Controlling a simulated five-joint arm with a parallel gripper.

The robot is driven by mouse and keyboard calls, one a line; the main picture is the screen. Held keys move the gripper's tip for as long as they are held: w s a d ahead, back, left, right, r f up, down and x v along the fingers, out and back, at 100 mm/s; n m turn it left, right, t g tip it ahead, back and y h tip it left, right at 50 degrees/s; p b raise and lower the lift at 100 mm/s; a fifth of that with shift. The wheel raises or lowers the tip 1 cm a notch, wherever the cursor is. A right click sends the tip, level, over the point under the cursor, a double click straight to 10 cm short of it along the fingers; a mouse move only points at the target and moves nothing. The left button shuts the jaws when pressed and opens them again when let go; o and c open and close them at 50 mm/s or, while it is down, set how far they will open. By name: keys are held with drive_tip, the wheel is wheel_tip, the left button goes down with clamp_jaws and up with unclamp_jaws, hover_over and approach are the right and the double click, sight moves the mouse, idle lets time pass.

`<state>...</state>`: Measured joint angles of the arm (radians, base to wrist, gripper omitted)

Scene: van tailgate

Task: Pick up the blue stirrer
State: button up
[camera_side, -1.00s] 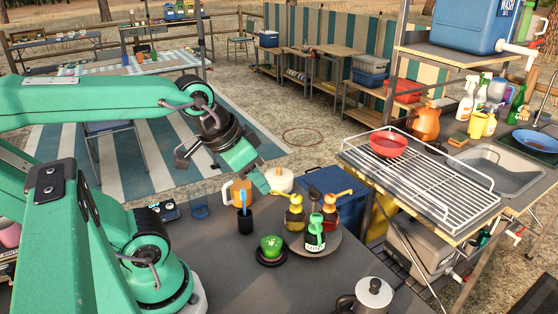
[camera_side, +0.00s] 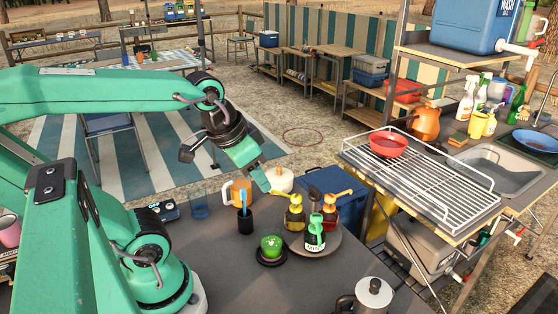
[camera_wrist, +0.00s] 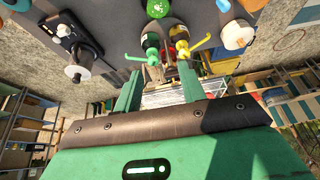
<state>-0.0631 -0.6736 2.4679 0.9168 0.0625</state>
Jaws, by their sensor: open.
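The blue stirrer (camera_side: 243,198) stands upright in a small dark cup (camera_side: 246,222) on the dark table, in the side view. Only its upper part shows above the rim. My gripper (camera_side: 262,177) is in the air above and a little right of the stirrer in that picture, apart from it. In the wrist view my gripper (camera_wrist: 160,90) has its two green fingers spread with nothing held between them. I cannot pick out the stirrer for sure in the wrist view.
A green item (camera_side: 271,246) lies on a dark disc in front.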

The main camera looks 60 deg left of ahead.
sight(243, 192)
drive_tip(key=a+f+g, duration=0.1)
drive_tip(key=a+f, duration=0.1)
drive_tip(key=a, duration=0.2)
drive_tip(key=w+a+f+g, duration=0.1)
drive_tip(key=a+f+g, duration=0.1)
drive_tip(key=a, duration=0.2)
drive_tip(key=w+a+f+g, duration=0.1)
drive_tip(key=a+f+g, duration=0.1)
drive_tip(key=a, duration=0.2)
drive_tip(key=shift+w+a+f, duration=0.1)
drive_tip(key=shift+a+f, duration=0.05)
drive_tip(key=shift+a, duration=0.25)
drive_tip(key=shift+a+f, duration=0.1)
drive_tip(key=shift+f, duration=3.85)
clamp_jaws()
